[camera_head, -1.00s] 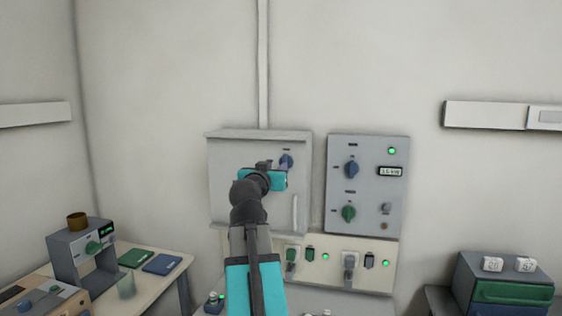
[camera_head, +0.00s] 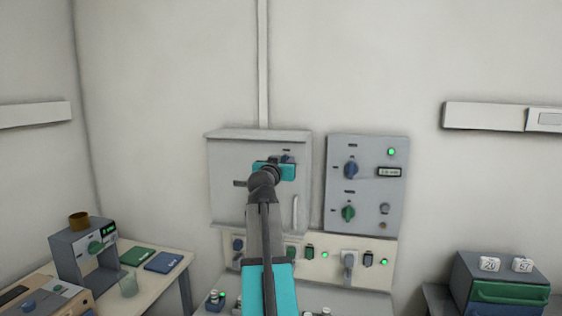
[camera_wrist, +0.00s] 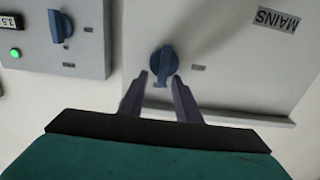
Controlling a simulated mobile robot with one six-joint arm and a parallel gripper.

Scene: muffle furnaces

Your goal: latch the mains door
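The grey mains door (camera_head: 228,165) is on the wall cabinet and looks closed. Its blue latch knob (camera_head: 287,158) is near the upper right corner, largely hidden behind my gripper in the head view. In the wrist view, the door (camera_wrist: 235,75) carries an upside-down MAINS label, and the knob (camera_wrist: 162,62) points down in the picture. My gripper (camera_wrist: 159,76) is open, with one fingertip on each side of the knob's lower part. I cannot tell whether the fingers touch it. In the head view, my gripper (camera_head: 284,163) is in front of the knob.
A grey control panel (camera_head: 366,220) with blue and green knobs and a green light is just right of the cabinet. A socket strip (camera_head: 330,272) runs below. A bench (camera_head: 186,262) stands left and a green-drawered unit (camera_head: 507,292) right.

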